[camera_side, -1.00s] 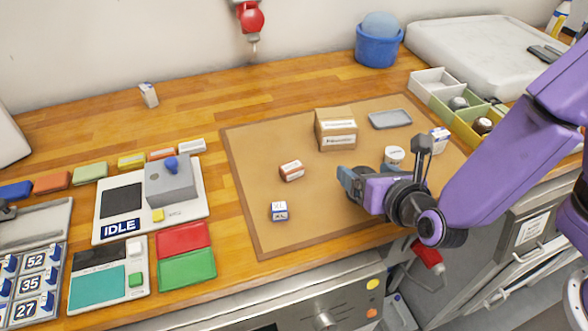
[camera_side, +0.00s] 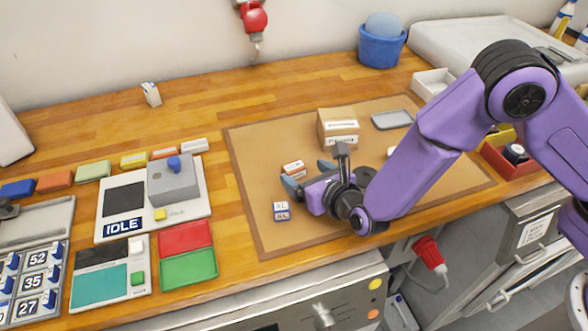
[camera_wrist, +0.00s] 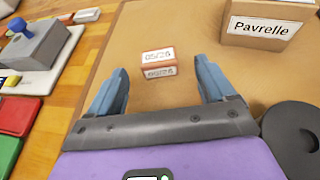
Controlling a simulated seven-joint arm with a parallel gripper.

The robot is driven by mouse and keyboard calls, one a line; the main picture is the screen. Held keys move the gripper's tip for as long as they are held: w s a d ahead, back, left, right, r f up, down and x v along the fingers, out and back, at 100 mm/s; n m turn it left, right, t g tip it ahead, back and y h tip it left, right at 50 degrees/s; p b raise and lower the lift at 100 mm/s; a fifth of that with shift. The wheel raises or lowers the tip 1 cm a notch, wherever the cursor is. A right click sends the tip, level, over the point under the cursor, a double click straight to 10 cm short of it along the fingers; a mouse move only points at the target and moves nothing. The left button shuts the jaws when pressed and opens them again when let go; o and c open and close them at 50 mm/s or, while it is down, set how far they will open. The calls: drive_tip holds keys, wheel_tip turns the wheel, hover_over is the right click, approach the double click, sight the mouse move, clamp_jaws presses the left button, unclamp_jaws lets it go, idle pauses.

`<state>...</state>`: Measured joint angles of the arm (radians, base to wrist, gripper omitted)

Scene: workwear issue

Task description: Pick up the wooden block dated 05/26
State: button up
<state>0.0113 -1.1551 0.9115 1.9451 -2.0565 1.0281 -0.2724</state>
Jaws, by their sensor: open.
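The wooden block (camera_wrist: 158,58) lies on the brown mat, with white labels on its top and front that appear to read 05/26 in the wrist view. In the side view the block (camera_side: 293,169) is small and reddish brown with a white top, partly hidden by my gripper. My gripper (camera_side: 308,180) is open and empty, low over the mat. In the wrist view its blue-grey fingers (camera_wrist: 160,92) stand apart to the left and right, and the block lies beyond them, in line with the gap between them.
A block marked XL (camera_side: 281,211) sits just left of my gripper. A cardboard box labelled Pavrelle (camera_wrist: 265,22) stands behind and to the right; it also shows in the side view (camera_side: 338,128). A grey tray (camera_side: 392,120) lies farther right. The mat (camera_side: 258,165) is clear left of the block.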

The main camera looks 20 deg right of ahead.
sight(294, 166)
drive_tip(key=shift+x, duration=3.15)
drive_tip(key=shift+a+r, duration=0.15)
drive_tip(key=shift+r, duration=0.05)
drive_tip(key=c, duration=1)
